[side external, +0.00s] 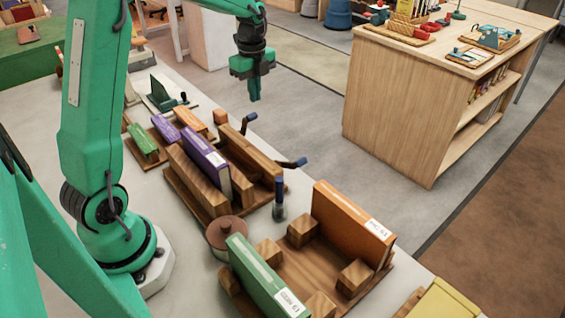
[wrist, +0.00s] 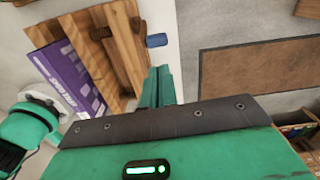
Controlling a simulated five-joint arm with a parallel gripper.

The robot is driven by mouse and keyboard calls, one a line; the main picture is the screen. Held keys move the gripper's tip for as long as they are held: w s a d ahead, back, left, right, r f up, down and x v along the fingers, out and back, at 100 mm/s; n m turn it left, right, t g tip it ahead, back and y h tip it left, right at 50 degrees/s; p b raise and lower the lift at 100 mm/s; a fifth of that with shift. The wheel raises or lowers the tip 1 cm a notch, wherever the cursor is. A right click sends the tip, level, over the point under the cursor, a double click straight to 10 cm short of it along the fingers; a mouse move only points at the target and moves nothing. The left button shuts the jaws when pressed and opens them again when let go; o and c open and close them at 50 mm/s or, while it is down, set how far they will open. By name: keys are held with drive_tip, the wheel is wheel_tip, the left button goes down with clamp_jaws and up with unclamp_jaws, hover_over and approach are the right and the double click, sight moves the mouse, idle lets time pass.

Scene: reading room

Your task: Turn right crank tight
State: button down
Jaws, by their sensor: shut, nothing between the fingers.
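A wooden press (side external: 176,180) holds a purple book (side external: 206,160) upright between its boards. Two cranks with dark blue handles stick out on its far side. The right crank (side external: 293,163) is nearer the camera, and the other crank (side external: 249,120) is farther left. A blue crank handle (wrist: 156,40) shows in the wrist view beside the wooden boards; I cannot tell which crank it is. The purple book (wrist: 70,78) lies left of it there. My gripper (side external: 254,97) points down, shut and empty, above the far side of the press and apart from both cranks.
A wooden cradle (side external: 300,272) with an orange book (side external: 350,225) and a green book (side external: 262,275) stands in front. A round brown pot (side external: 226,235) and an upright blue-handled tool (side external: 280,198) stand between it and the press. A wooden shelf unit (side external: 395,110) stands across the floor.

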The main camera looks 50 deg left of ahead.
drive_tip(key=n, duration=0.3)
drive_tip(key=a+n, duration=0.1)
drive_tip(key=shift+r, duration=0.35)
drive_tip(key=n, duration=0.3)
drive_tip(key=a+n, duration=0.1)
drive_tip(key=shift+w+r+n, duration=0.1)
drive_tip(key=shift+r+n, duration=0.2)
drive_tip(key=a+r+n, duration=0.2)
drive_tip(key=n, duration=1.1)
drive_tip(key=a+r+n, duration=0.2)
drive_tip(key=a+n, duration=0.1)
drive_tip(key=n, duration=1)
drive_tip(key=shift+a+r+n, duration=0.15)
drive_tip(key=shift+n, duration=0.25)
drive_tip(key=shift+f, duration=0.2)
drive_tip(key=d+f, duration=0.3)
drive_tip(key=f, duration=0.7)
drive_tip(key=shift+f, duration=0.4)
